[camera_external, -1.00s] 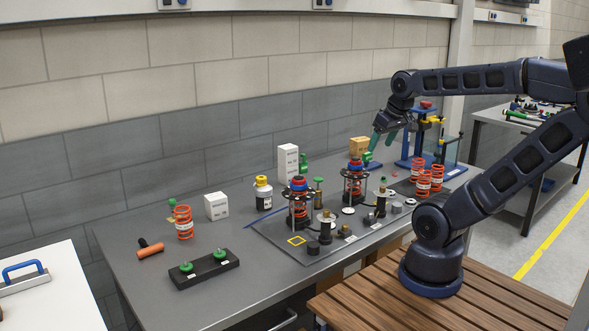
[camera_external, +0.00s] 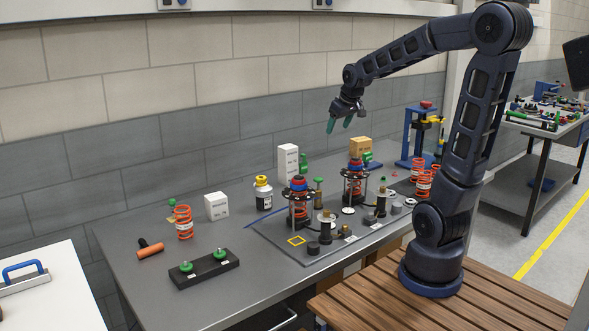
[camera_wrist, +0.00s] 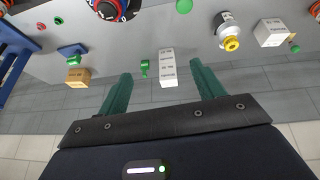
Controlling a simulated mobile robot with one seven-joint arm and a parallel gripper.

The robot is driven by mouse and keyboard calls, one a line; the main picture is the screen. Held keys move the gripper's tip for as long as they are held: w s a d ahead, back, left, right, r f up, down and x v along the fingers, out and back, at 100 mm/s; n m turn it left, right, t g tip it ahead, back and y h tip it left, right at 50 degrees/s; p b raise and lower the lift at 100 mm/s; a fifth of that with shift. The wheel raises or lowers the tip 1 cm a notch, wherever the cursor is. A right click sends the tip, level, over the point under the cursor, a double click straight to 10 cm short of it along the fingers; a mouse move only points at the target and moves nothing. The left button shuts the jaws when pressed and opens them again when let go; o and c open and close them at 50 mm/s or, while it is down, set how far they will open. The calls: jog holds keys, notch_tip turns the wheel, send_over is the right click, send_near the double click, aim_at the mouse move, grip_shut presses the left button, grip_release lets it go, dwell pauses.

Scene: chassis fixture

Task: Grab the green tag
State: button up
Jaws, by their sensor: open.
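I cannot tell for sure which green piece is the tag. A small green piece (camera_external: 303,161) stands beside the tall white box (camera_external: 288,163); in the wrist view the green piece (camera_wrist: 145,67) is just left of that box (camera_wrist: 168,68). Another small green piece (camera_external: 172,203) is by the left orange spring (camera_external: 184,222), and it seems to show in the wrist view (camera_wrist: 295,48) too. My gripper (camera_external: 339,125) is open and empty, pointing down above the back of the bench. Its green fingers (camera_wrist: 160,72) appear either side of the tall box in the wrist view, apart from everything.
Caged spring assemblies (camera_external: 300,204) stand mid-bench. A yellow-capped bottle (camera_external: 263,193), a small white box (camera_external: 216,206) and a cardboard box (camera_external: 360,147) stand along the back. A black block with green knobs (camera_external: 204,268) is at the front left. The wall is close behind.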

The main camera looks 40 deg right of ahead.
jog(key=w+d+f, duration=0.3)
jog(key=w+f, duration=0.1)
jog(key=w, duration=0.5)
jog(key=w+d+f, duration=0.3)
jog(key=w+f, duration=0.1)
jog(key=w, duration=0.4)
jog(key=t, duration=0.1)
send_near(305, 162)
jog(key=d+f, duration=0.1)
jog(key=f, duration=0.1)
jog(key=shift+y, duration=0.4)
jog(key=x, duration=0.5)
jog(key=shift+w+d, duration=0.1)
jog(key=shift+w, duration=0.4)
jog(key=shift+a+x, duration=0.2)
jog(key=shift+x, duration=1.15)
jog(key=shift+a+x, duration=0.15)
jog(key=shift+x, duration=1.15)
jog(key=c, duration=1)
jog(key=shift+c, duration=0.2)
jog(key=shift+r, duration=0.2)
